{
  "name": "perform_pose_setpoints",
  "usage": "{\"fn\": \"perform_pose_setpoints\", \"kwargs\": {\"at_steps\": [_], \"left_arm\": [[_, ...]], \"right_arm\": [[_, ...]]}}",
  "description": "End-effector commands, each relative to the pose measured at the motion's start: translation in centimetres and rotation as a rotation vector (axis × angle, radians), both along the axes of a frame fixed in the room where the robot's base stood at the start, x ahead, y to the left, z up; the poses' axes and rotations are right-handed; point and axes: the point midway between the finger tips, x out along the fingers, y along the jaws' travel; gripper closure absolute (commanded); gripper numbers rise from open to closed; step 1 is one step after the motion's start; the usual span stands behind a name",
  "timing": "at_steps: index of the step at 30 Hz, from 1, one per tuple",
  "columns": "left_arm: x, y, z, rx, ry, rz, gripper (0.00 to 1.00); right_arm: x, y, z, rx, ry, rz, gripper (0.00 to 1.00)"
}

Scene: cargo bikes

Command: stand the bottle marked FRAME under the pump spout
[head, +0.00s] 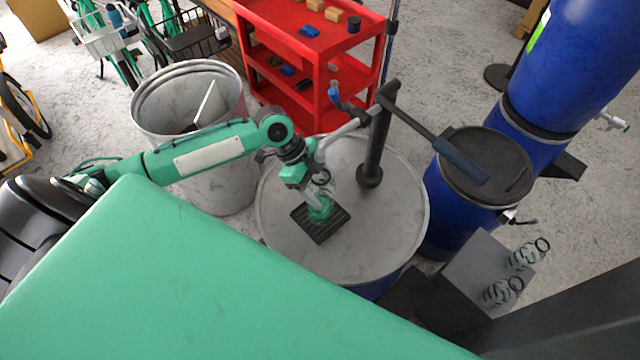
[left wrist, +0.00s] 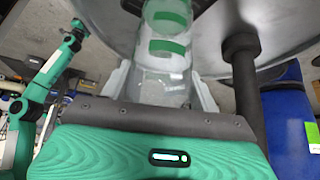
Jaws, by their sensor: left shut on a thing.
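My left gripper (head: 318,188) is shut on a clear bottle (head: 321,211) with green bands. The bottle also shows between the fingers in the left wrist view (left wrist: 165,55). No lettering on it is readable. In the head view its lower end is over the black slatted tray (head: 327,233) on the drum lid; I cannot tell whether it touches. The pump (head: 376,146) has a black post on the lid and a grey spout (head: 341,133) reaching left toward the gripper. The gripper partly hides the bottle and spout end. My right gripper is not in view.
Two clear bottles with black loops (head: 503,291) (head: 526,254) stand on a grey-topped stand (head: 477,268). The pump lever (head: 460,160) extends right toward a blue drum (head: 443,214). A grey bin (head: 215,178) and red cart (head: 318,62) stand behind. The lid's front right is clear.

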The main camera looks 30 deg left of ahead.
Motion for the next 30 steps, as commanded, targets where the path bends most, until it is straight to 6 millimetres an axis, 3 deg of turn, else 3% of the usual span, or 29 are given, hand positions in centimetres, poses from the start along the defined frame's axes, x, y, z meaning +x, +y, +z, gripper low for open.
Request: {"fn": "perform_pose_setpoints", "kwargs": {"at_steps": [1,4,16,30], "left_arm": [[0.0,0.0,-0.2,0.0,0.001,-0.001,0.36],[0.0,0.0,-0.1,0.0,0.001,-0.001,0.17],[0.0,0.4,0.5,0.001,-0.002,0.001,0.17],[-0.3,5.3,8.0,0.003,-0.001,0.001,0.17]], "right_arm": [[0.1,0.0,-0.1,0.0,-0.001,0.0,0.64],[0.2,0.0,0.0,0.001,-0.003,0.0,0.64],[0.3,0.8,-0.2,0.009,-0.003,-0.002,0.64],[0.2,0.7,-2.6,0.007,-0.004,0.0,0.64]]}}
